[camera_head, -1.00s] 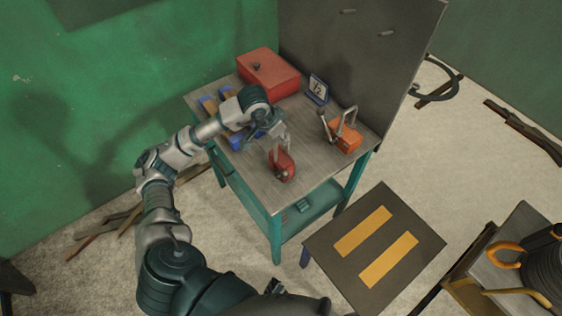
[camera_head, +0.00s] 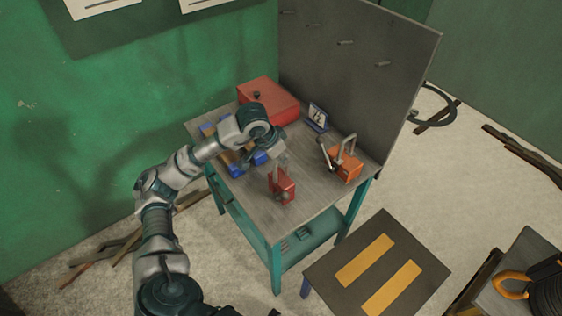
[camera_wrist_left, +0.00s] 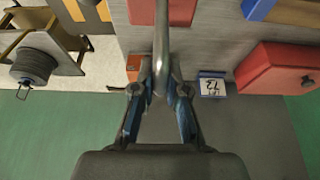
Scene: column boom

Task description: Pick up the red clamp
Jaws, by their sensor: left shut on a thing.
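The red clamp (camera_head: 283,186) is at the front part of the workbench top (camera_head: 318,183), below my left gripper (camera_head: 277,153). In the left wrist view, its grey metal bar (camera_wrist_left: 162,40) runs between the fingers of my left gripper (camera_wrist_left: 161,78), which are shut on it. Part of its red body (camera_wrist_left: 145,12) shows at the top of that view. In the head view, the forearm and wrist partly hide the fingers. The clamp looks slightly above the bench top, but the gap is hard to judge. My right gripper is not in view.
An orange clamp (camera_head: 345,167) stands to the right on the bench. A red box (camera_head: 268,101) and a small number sign (camera_head: 317,117) stand behind. A grey panel (camera_head: 355,75) rises behind the bench. A stool (camera_head: 345,292) stands in front.

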